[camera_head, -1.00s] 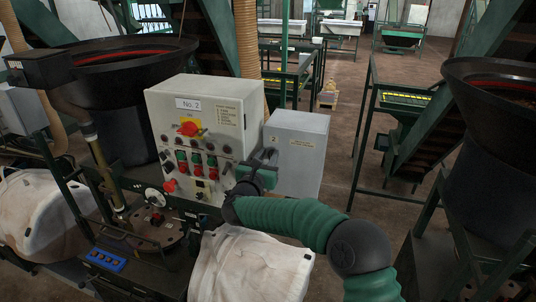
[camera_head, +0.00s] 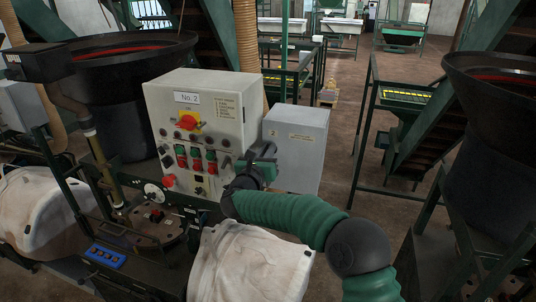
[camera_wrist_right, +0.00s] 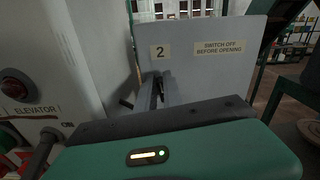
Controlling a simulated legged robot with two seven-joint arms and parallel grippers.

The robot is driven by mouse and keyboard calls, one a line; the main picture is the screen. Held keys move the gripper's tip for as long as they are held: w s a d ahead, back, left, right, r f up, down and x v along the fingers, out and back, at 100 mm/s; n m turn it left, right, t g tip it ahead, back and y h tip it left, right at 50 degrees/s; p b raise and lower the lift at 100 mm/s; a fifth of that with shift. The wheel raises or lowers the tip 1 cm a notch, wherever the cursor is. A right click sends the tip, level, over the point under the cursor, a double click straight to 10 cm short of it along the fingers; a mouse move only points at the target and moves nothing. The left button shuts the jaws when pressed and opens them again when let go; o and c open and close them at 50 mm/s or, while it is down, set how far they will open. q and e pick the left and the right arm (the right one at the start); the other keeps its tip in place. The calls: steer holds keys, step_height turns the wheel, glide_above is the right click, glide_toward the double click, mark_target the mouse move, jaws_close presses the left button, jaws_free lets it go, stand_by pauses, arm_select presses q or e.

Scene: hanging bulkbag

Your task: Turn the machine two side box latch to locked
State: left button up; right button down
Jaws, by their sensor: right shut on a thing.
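The machine two side box (camera_head: 296,150) is a grey box on the right of the No. 2 control panel. In the right wrist view its face (camera_wrist_right: 215,75) carries a "2" label and a "SWITCH OFF BEFORE OPENING" label. My right gripper (camera_head: 268,154) is at the box's left edge, beside the panel. My left gripper is not in view.
The control panel (camera_head: 232,108), with a red rotary switch (camera_head: 187,122) and several buttons, stands close to the left of my right gripper. Open floor (camera_head: 345,120) lies to the right of the box.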

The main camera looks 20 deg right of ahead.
steer(key=n, duration=0.1)
steer(key=n+b, duration=0.2)
steer(key=shift+w+a+f, duration=0.15)
steer(key=shift+a, duration=0.1)
steer(key=n, duration=0.8)
steer(key=f+n, duration=0.1)
steer(key=n, duration=0.4)
steer(key=shift+w+a+b, duration=0.3)
steer(key=shift+a+b, duration=0.05)
steer(key=shift+f+n, duration=0.1)
steer(key=shift+n, duration=0.2)
steer(key=c, duration=1.5)
jaws_free()
steer(key=shift+a+f, duration=0.1)
steer(key=shift+f, duration=0.05)
steer(key=shift+w+f, duration=0.1)
